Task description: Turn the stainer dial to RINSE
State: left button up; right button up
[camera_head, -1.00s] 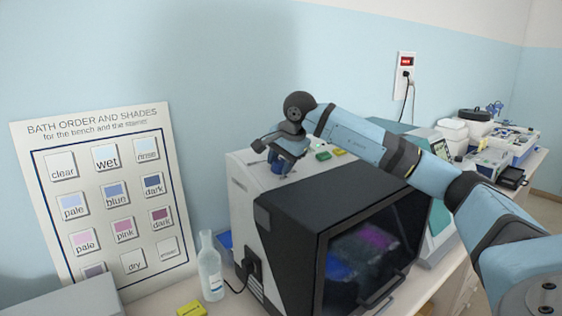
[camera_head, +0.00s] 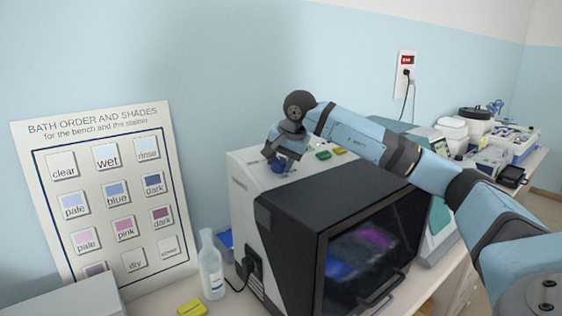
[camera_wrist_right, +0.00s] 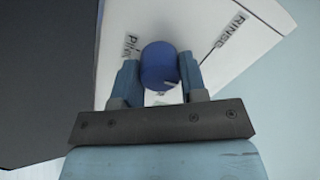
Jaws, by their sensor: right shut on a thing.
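The stainer (camera_head: 330,220) is a pale box with a dark glass front, standing on the bench. Its blue dial (camera_wrist_right: 159,66) sits on the top panel. In the right wrist view the dial is between the two fingers of my right gripper (camera_wrist_right: 158,80), which is shut on it. The word RINSE (camera_wrist_right: 229,32) is printed to the right of the dial, with a line beside it. Another label (camera_wrist_right: 131,46), partly hidden, is to the left. In the head view my right gripper (camera_head: 280,164) is over the stainer's top and covers much of the dial. My left gripper is out of view.
A green button (camera_head: 323,155) and a yellow button (camera_head: 339,150) are on the stainer's top, close to my right gripper. A bottle (camera_head: 211,266) and a yellow block (camera_head: 192,308) stand left of it. A shade chart (camera_head: 105,118) leans on the wall.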

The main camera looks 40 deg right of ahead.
jog(key=o, duration=0.9)
jog(key=shift+o, duration=0.2)
jog(key=b+v, duration=0.2)
jog(key=v, duration=1.1)
jog(key=shift+s+r, duration=0.2)
jog(key=shift+r, duration=0.15)
jog(key=shift+a, duration=0.1)
jog(key=shift+f, duration=0.1)
